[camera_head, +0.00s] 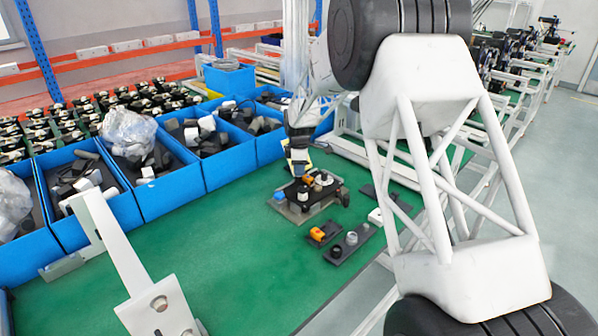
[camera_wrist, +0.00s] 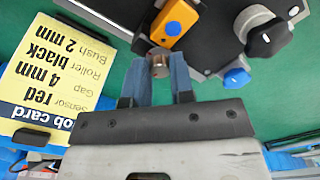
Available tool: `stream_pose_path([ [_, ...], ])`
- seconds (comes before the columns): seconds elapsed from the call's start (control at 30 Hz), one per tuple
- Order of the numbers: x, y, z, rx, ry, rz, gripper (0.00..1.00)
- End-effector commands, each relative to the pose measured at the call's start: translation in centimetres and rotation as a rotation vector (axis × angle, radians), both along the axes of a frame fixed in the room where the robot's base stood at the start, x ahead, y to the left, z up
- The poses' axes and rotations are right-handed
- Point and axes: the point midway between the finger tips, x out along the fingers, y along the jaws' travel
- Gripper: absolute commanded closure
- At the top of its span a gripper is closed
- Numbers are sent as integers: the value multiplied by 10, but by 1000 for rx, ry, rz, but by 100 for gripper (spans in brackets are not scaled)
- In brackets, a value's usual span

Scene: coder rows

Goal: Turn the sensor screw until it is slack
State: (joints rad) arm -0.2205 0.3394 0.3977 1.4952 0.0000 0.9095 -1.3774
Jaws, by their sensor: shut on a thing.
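In the wrist view, my gripper (camera_wrist: 159,68) has its two blue fingers on either side of a small brownish metal screw head (camera_wrist: 158,66). The fingers are shut on it. Just beyond it is an orange sensor block (camera_wrist: 163,41) with a round blue face, mounted on a dark assembly (camera_wrist: 215,30). In the head view, my gripper (camera_head: 299,158) reaches down onto the back of this assembly (camera_head: 322,196), on the green bench. The screw is hidden there. The screw's turn and tightness cannot be told.
A yellow job card (camera_wrist: 50,75) beside my gripper reads sensor red, gap 4 mm, roller black, bush 2 mm. A dark knob (camera_wrist: 268,38) stands to the right. In the head view, a tray of loose parts (camera_head: 340,250) lies in front; blue bins (camera_head: 170,198) stand left.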

Motion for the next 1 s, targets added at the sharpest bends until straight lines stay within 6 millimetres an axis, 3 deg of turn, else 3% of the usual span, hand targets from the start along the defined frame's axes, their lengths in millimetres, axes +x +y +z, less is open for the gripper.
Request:
stream_pose_path([
  [0.53, 0, 0, 1, 0, -1, 410, 100],
  [0.9, 1, 0, 1, 0, -1, 465, 100],
  [0.93, 0, 0, 1, 0, -1, 465, 76],
  [1.0, 0, 0, 1, 0, -1, 465, 66],
])
